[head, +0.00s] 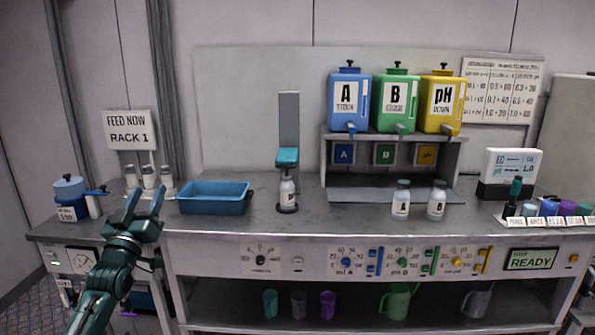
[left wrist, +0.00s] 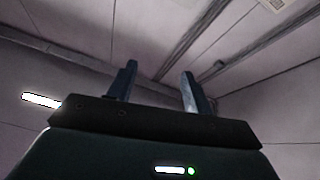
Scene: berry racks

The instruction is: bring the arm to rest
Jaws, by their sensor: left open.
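My left gripper (head: 145,203) is raised in front of the left end of the bench in the head view, its two fingers pointing up and spread apart. Nothing is between the fingers. In the left wrist view the same gripper (left wrist: 158,88) points up toward the wall and ceiling seams, its fingers apart and empty. My dark green left arm comes up from the bottom left of the head view. My right gripper is in neither view.
A blue tray (head: 213,198) lies just right of my gripper. White bottles (head: 148,177) and a blue-lidded container (head: 69,198) stand behind and left of it. A small bottle (head: 287,191) stands under the dispenser (head: 288,157). The bench front (head: 300,236) is close by.

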